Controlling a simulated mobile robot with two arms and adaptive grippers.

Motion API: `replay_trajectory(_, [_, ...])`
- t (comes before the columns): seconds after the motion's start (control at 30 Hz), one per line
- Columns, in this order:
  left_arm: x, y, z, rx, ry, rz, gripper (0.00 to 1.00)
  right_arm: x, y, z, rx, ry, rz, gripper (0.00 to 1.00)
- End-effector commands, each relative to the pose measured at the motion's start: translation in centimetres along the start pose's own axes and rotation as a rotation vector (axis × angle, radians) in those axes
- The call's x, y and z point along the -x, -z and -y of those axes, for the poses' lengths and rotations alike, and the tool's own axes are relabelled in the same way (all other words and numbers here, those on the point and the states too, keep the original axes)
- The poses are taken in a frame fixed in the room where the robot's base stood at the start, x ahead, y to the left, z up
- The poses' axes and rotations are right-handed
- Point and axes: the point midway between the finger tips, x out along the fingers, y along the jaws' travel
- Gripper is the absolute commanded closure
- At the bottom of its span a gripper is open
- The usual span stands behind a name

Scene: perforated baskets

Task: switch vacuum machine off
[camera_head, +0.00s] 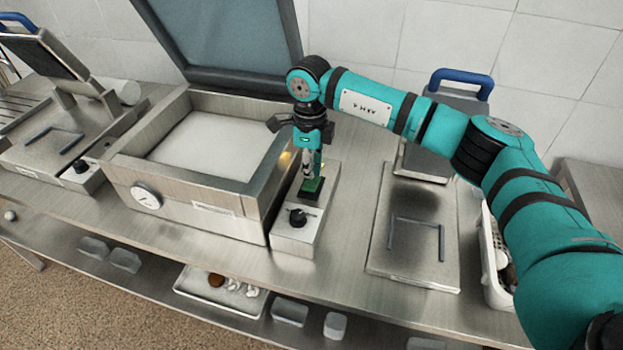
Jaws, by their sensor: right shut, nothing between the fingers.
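The vacuum machine (190,205) stands on the steel table with its dark lid (228,45) raised against the wall. It has a round gauge (146,196) on its front. A small yellowish glow shows beside the fingers. My left gripper is not in view.
A second steel device (50,150) with a tilted plate stands at the left. To the right lies a flat steel device (415,245) with a blue handle behind it, then a white perforated basket (492,260) partly behind my arm. A tray (225,293) with items is on the lower shelf.

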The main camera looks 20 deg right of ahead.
Motion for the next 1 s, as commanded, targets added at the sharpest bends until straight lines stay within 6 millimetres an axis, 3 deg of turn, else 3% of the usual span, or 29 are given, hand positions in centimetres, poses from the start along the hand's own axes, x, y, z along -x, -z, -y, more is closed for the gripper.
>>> replay_trajectory(1.0, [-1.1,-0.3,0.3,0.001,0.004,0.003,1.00,-1.5,0.0,0.0,0.000,0.000,0.000,1.00])
